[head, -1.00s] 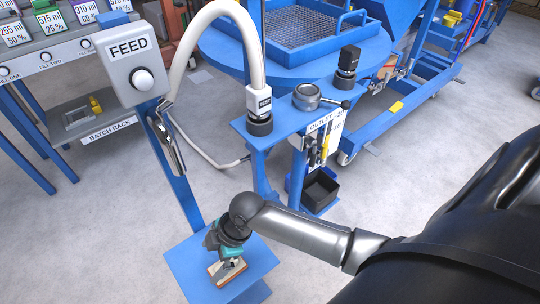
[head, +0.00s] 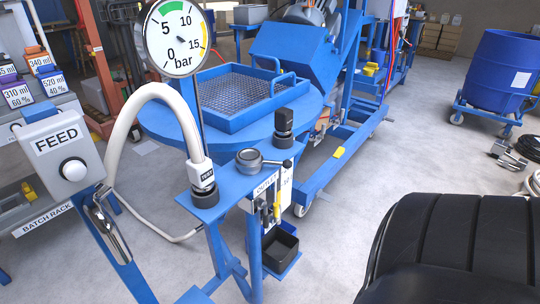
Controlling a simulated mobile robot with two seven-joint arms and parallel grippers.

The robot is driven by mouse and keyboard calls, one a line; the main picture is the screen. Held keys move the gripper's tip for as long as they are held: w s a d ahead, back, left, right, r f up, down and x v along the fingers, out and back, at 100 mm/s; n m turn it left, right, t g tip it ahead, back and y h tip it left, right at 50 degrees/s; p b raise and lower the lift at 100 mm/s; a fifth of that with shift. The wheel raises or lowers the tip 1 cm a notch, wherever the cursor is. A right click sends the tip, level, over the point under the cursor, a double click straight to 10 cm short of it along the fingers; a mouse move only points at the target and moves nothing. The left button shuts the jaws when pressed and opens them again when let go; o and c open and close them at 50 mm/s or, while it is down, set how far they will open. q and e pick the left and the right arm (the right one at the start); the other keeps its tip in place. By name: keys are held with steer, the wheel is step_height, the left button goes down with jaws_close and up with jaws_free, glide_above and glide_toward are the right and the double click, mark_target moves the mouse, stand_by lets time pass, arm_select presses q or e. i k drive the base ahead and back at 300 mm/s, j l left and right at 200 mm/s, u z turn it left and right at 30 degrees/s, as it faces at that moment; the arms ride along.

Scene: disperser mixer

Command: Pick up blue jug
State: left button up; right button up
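No object that I can clearly tell is the blue jug shows. At the left edge, small labelled containers stand on a rack; one marked 520 ml 40 % (head: 52,84) has a blue-purple label edge, and one marked 310 ml 60 % (head: 18,95) has a purple one. Their bodies are small and partly cut off. A large blue drum (head: 497,70) stands on a wheeled base at the far right. Neither gripper is in view. A dark, rounded part, likely of my own arm, fills the bottom right corner.
A FEED post (head: 70,160) with a button stands at the left. A blue stand (head: 225,190) carries a white hose (head: 150,95), a pressure gauge (head: 177,35) and an outlet valve (head: 250,160). A black bin (head: 281,245) sits below. Grey floor is clear right of centre.

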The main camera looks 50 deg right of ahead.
mark_target(378, 55)
steer(key=z, duration=2.4)
